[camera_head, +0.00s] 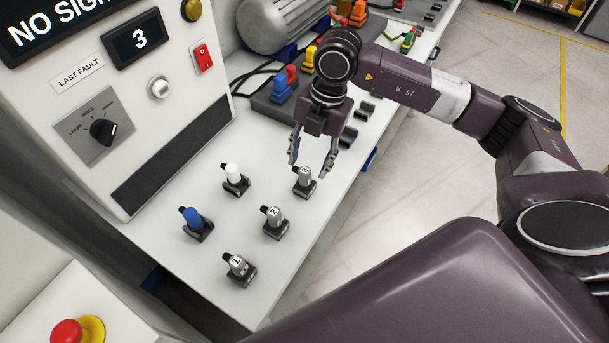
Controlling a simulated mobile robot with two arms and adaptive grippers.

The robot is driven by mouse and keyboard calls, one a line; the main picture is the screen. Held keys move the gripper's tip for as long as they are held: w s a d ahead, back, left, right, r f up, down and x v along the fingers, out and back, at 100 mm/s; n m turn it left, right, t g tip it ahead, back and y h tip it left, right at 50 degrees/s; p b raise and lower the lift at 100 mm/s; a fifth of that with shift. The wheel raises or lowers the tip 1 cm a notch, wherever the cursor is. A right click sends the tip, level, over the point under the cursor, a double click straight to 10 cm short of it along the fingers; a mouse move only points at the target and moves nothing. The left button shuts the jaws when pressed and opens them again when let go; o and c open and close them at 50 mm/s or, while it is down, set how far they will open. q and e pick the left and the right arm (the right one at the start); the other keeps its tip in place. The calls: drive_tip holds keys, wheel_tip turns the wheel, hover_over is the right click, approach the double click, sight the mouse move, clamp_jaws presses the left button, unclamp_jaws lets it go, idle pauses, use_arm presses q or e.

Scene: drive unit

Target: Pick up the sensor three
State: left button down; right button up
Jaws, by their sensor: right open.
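Sensor three (304,176) is a small grey cylinder marked 3, standing upright in a black holder on the white bench (245,300). My right gripper (308,170) is open and points down just above it, with the fingertips close around its top in the picture. I cannot tell whether a finger touches it. Sensor two (272,216) and sensor one (237,265) stand in their own holders in a row toward the front. My left gripper is not in view.
A white-capped part (233,174) and a blue-capped part (191,217) stand in holders to the left. A panel (110,100) with a display reading 3 rises at the left. Coloured connectors (283,84) and a grey motor (278,22) are behind. The bench's front left is bare.

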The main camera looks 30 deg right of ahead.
sight(306, 170)
drive_tip(key=shift+a+f+p, duration=0.25)
drive_tip(key=shift+f+p, duration=0.1)
drive_tip(key=shift+f, duration=0.7)
drive_tip(key=shift+a+f+p, duration=0.25)
drive_tip(key=shift+f+p, duration=0.1)
drive_tip(key=shift+f, duration=0.7)
drive_tip(key=shift+c, duration=0.5)
clamp_jaws()
drive_tip(key=shift+r, duration=0.1)
